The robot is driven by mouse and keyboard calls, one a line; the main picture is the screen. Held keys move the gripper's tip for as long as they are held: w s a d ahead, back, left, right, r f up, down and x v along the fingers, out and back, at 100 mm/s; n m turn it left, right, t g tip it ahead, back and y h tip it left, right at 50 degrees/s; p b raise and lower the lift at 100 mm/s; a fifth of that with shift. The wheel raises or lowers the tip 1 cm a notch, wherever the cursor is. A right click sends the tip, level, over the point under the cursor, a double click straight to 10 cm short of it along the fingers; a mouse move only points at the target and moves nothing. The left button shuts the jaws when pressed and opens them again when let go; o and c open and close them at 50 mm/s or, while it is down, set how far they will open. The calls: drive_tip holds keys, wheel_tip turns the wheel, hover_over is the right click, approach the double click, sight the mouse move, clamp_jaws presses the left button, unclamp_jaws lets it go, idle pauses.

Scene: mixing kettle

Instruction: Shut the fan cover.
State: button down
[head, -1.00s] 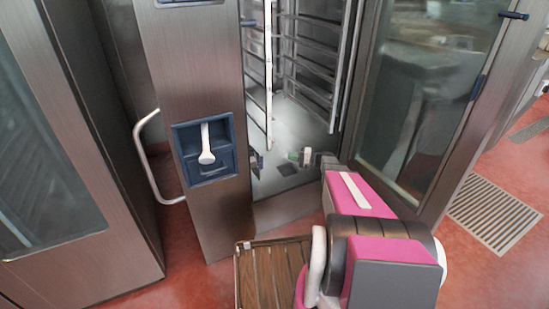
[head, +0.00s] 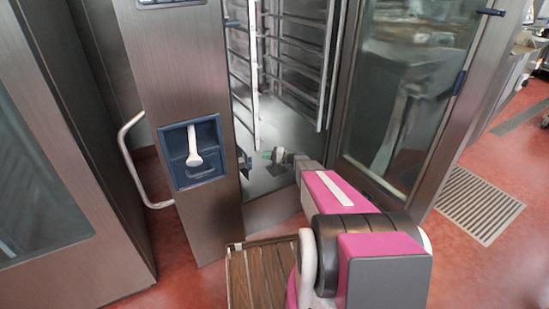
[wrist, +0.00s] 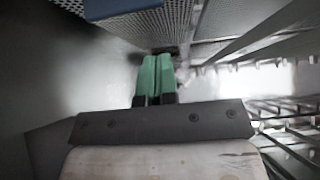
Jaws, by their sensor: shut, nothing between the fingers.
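A grey perforated panel, which looks like the fan cover (wrist: 215,18), shows at the top of the wrist view. Its full outline and how far it stands open cannot be told. My gripper (wrist: 156,62) has green fingers shut together, with nothing between them. The fingertips point at a dark fitting by the lower edge of the perforated metal; whether they touch it is unclear. In the head view my gripper (head: 266,155) is low inside the open oven cabinet, just right of the control column. The cover cannot be made out there.
Wire tray racks (head: 298,60) hang above my gripper in the cabinet. The glass door (head: 400,90) stands open on the right. A steel column with a blue handle recess (head: 192,172) is on the left.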

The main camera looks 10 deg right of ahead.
drive_tip(key=shift+s+a, duration=0.2)
drive_tip(key=shift+a, duration=0.6)
drive_tip(key=shift+s+a, duration=0.15)
drive_tip(key=shift+a, duration=0.7)
drive_tip(key=shift+s+a, duration=0.2)
drive_tip(key=shift+a, duration=0.6)
drive_tip(key=shift+s+a, duration=0.4)
drive_tip(key=shift+a, duration=0.35)
drive_tip(key=shift+s+a, duration=0.45)
drive_tip(key=shift+a, duration=0.25)
drive_tip(key=shift+s+a, duration=0.4)
drive_tip(key=shift+a, duration=0.35)
